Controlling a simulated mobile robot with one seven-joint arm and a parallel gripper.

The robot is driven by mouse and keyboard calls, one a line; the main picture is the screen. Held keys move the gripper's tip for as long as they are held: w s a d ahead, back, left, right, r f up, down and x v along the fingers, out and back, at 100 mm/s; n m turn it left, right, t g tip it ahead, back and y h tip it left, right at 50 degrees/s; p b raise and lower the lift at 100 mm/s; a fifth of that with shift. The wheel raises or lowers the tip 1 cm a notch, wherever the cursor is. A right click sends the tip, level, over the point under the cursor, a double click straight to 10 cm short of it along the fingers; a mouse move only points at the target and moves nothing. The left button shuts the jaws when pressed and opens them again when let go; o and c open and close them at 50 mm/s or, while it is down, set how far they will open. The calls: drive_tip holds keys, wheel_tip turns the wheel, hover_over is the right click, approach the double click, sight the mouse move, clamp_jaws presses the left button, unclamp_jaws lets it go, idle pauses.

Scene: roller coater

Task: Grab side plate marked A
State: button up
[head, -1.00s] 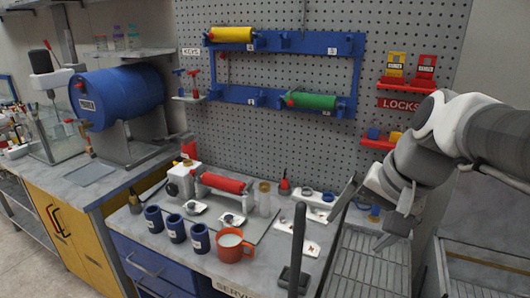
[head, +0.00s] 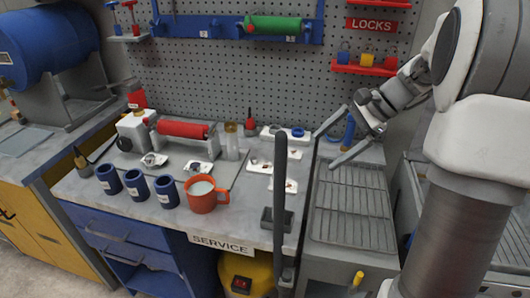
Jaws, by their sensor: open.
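I cannot read a letter A on any part, so I cannot tell which piece is side plate A. Pale flat pieces lie on the service bench: a long one with a blue ring (head: 285,133) at the back, and another (head: 289,185) nearer the front. Two small whitish pieces with metal parts (head: 154,160) (head: 199,168) lie in front of the red roller (head: 183,129). My gripper (head: 324,151) is open and empty, its fingers spread toward the bench's right end, apart from the pale pieces.
A dark upright post (head: 280,190) stands at the bench front. An orange mug (head: 203,195) and several blue cups (head: 166,192) line the left front. A ribbed drain tray (head: 350,205) lies right of the bench. A pegboard (head: 225,65) rises behind.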

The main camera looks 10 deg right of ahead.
drive_tip(key=w+d+f+m+t+y+b, duration=0.1)
drive_tip(key=w+d+f+m, duration=0.1)
drive_tip(key=f, duration=0.3)
drive_tip(key=w+d+f+m+y+b, duration=0.1)
drive_tip(key=d+f+m+y+b, duration=0.1)
drive_tip(key=d+f, duration=0.3)
drive_tip(key=w+d+f+m+t+y+b, duration=0.1)
drive_tip(key=w+d+f+m+y+b, duration=0.1)
drive_tip(key=f, duration=0.3)
drive_tip(key=shift+w+d+f+m+t, duration=0.15)
drive_tip(key=shift+w+d+f+m, duration=0.1)
drive_tip(key=shift+d, duration=0.15)
drive_tip(key=shift+w+d+f+m+t, duration=0.15)
drive_tip(key=shift+d+m, duration=0.1)
drive_tip(key=shift+d, duration=0.15)
approach(294, 186)
drive_tip(key=w+x, duration=0.1)
drive_tip(key=x, duration=0.4)
drive_tip(key=shift+s+a+b+x, duration=0.15)
drive_tip(key=shift+b+x, duration=0.25)
drive_tip(key=shift+x, duration=0.7)
drive_tip(key=shift+s+a+b+x, duration=0.15)
drive_tip(key=shift+b+x, duration=0.2)
drive_tip(key=shift+x, duration=0.8)
drive_tip(key=shift+d+r, duration=0.1)
drive_tip(key=shift+r, duration=0.15)
drive_tip(key=c, duration=1.3)
drive_tip(key=shift+c, duration=0.7)
drive_tip(key=shift+r, duration=0.15)
